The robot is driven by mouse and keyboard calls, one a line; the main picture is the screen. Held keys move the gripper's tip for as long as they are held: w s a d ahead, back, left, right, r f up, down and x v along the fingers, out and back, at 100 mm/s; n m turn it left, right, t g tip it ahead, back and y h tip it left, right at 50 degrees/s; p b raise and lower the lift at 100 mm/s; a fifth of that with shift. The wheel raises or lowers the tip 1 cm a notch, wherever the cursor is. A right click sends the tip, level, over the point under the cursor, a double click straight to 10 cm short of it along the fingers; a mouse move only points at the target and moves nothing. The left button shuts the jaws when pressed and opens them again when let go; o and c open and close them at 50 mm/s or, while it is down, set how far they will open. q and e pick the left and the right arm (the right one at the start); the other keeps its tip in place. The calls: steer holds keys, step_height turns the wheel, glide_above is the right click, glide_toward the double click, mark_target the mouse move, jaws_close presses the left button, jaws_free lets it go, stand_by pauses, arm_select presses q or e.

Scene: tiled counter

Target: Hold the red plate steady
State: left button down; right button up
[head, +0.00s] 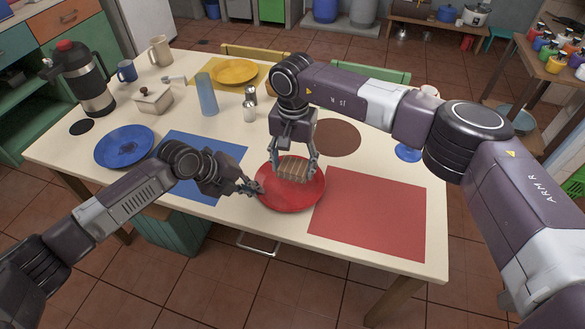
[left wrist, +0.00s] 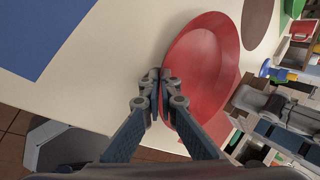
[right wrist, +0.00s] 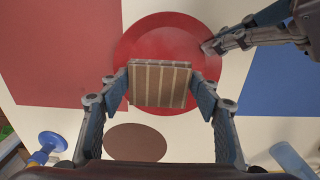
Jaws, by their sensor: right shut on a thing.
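The red plate (head: 291,197) lies near the front edge of the table, between the blue and red mats. My left gripper (head: 257,188) is at the plate's left rim. In the left wrist view its fingertips (left wrist: 161,77) are close together with the rim of the plate (left wrist: 205,70) between them. My right gripper (head: 294,170) points down above the plate, shut on a brown striped block (head: 293,167). In the right wrist view the block (right wrist: 159,84) sits between both fingers and hides part of the plate (right wrist: 160,35). I cannot tell whether the block touches the plate.
The red mat (head: 370,214) is right of the plate, the blue mat (head: 225,155) left, and a brown round mat (head: 337,138) behind. A blue plate (head: 124,146), blue cup (head: 207,95), shakers (head: 250,107) and flask (head: 80,78) stand farther left. The red mat is clear.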

arm_select(q)
steer(key=c, duration=2.1)
jaws_free()
steer(key=v, duration=1.2)
